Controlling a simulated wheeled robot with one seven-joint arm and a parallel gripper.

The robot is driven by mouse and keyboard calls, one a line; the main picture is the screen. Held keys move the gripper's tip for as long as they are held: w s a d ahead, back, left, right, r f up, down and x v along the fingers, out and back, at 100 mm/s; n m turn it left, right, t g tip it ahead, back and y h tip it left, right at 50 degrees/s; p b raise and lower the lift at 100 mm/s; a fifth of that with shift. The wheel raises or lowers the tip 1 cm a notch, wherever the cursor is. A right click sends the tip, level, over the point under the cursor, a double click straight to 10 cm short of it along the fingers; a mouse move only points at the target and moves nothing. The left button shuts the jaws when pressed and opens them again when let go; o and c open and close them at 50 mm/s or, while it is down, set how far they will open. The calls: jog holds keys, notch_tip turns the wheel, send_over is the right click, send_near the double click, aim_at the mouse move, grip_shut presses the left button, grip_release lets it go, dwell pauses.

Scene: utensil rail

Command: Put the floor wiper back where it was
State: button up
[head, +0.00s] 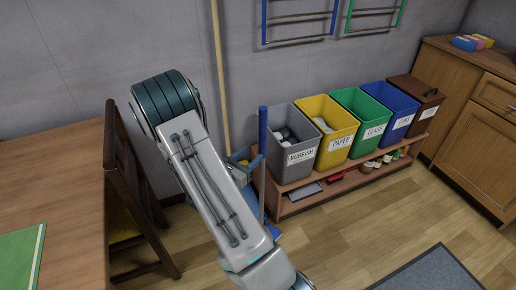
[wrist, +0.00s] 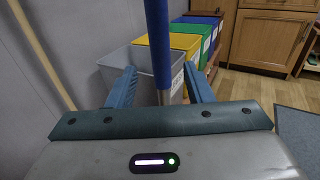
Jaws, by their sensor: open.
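A long pole, blue above and grey below, stands upright beside the grey bin; I take it for the floor wiper (head: 262,135). Blue parts show at floor level near its foot, largely hidden by my arm. In the wrist view the blue pole (wrist: 157,40) rises between the fingers of my gripper (wrist: 160,72). The fingers are open, one on each side of the pole, with gaps visible. In the head view my gripper (head: 250,161) is partly hidden behind my arm, at the pole's middle height.
A wooden pole (head: 219,70) leans on the wall to the left. Grey (head: 294,160), yellow (head: 340,148), green and blue bins and a brown box stand on a low wooden shelf (head: 300,205). A chair (head: 125,180) and table (head: 60,170) are left. Floor in front is clear.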

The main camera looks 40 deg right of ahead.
jog(key=s+a+r+m+g+y, duration=0.3)
jog(key=s+a+m+g+y, duration=0.15)
jog(key=s+m, duration=0.3)
jog(key=s+a+r+m+g+y, duration=0.35)
jog(key=s+m+g, duration=0.2)
jog(key=s, duration=0.25)
jog(key=s+a+r+m+t+y, duration=0.1)
jog(key=a+r+m+t+y, duration=0.2)
jog(key=a, duration=0.4)
jog(key=a+r+m+t+y, duration=0.3)
jog(key=a+m+y, duration=0.2)
jog(key=a+y, duration=0.1)
jog(key=shift+s+a+t, duration=0.4)
jog(key=shift+a, duration=0.3)
notch_tip(320, 180, up, 18)
jog(key=t+p, duration=0.1)
jog(key=p, duration=1.5)
jog(key=shift+a+f, duration=0.15)
